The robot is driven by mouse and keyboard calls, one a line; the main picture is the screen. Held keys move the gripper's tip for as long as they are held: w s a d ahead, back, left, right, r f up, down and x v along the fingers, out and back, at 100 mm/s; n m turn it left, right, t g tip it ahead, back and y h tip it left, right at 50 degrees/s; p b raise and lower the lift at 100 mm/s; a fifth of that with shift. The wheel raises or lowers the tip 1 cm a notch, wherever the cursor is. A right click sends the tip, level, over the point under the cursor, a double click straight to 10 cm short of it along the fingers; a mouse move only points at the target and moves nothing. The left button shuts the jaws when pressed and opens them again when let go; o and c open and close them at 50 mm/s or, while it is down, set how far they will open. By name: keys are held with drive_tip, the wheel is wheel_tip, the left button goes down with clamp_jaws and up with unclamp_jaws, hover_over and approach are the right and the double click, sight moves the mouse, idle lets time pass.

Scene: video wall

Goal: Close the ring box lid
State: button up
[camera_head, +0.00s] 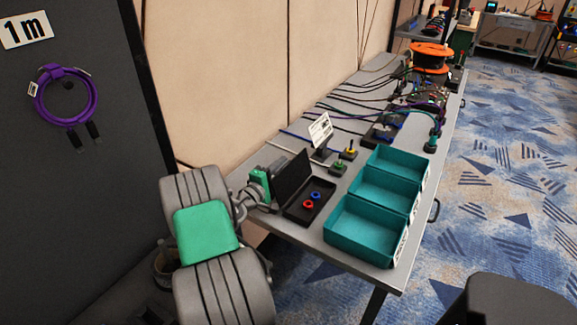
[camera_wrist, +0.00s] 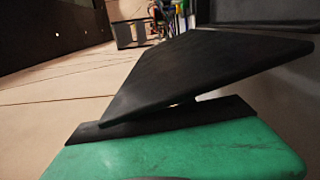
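The ring box (camera_head: 322,198) is a black open tray on the near end of the grey table in the head view. Its dark lid (camera_head: 293,178) stands raised, nearly upright, along the box's left side. A red ring (camera_head: 308,204) and a blue ring (camera_head: 316,195) lie inside. My gripper (camera_head: 274,187), with a green part at the wrist, is just left of the lid, on its back side. Its fingertips are partly hidden, and I cannot tell whether they touch the lid. The wrist view shows a large dark slab close above my green casing; I cannot tell whether it is lid or finger.
Teal bins (camera_head: 366,226) stand right of the box. A small sign (camera_head: 320,130), joystick-like controls (camera_head: 339,167) and cables lie behind it. An orange spool (camera_head: 431,57) is at the table's far end. A beige wall (camera_head: 225,85) runs along the left.

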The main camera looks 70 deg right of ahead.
drive_tip(key=shift+s+d, duration=0.15)
drive_tip(key=shift+d, duration=0.8)
drive_tip(key=shift+c, duration=0.2)
drive_tip(key=shift+a, duration=0.1)
drive_tip(key=c, duration=0.6)
clamp_jaws()
drive_tip(key=shift+f, duration=0.15)
